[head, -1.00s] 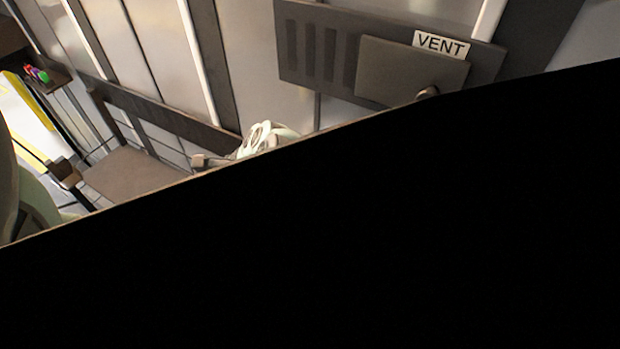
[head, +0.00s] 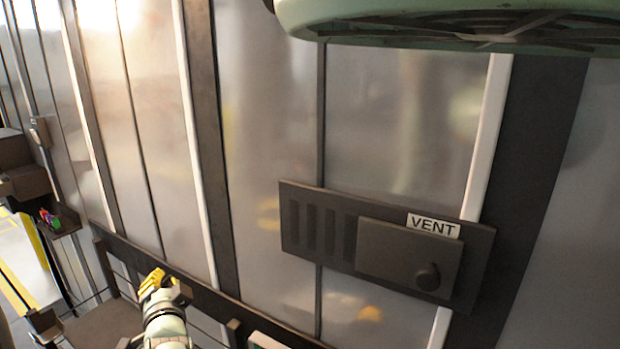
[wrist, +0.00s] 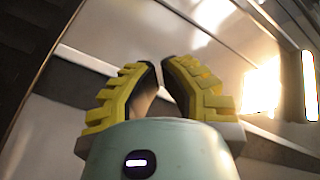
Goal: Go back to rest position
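My gripper (head: 158,280) shows at the lower left of the head view, with yellow fingers on a pale green wrist. In the wrist view its two ribbed yellow fingers (wrist: 160,66) bend in toward each other, tips close together, with nothing seen between them.
Grey wall panels with dark posts and pale strips fill most of the head view. A brown surface (head: 105,328) lies below my gripper at lower left. A small shelf with coloured items (head: 48,218) stands at far left. A pale green part hangs across the top right.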

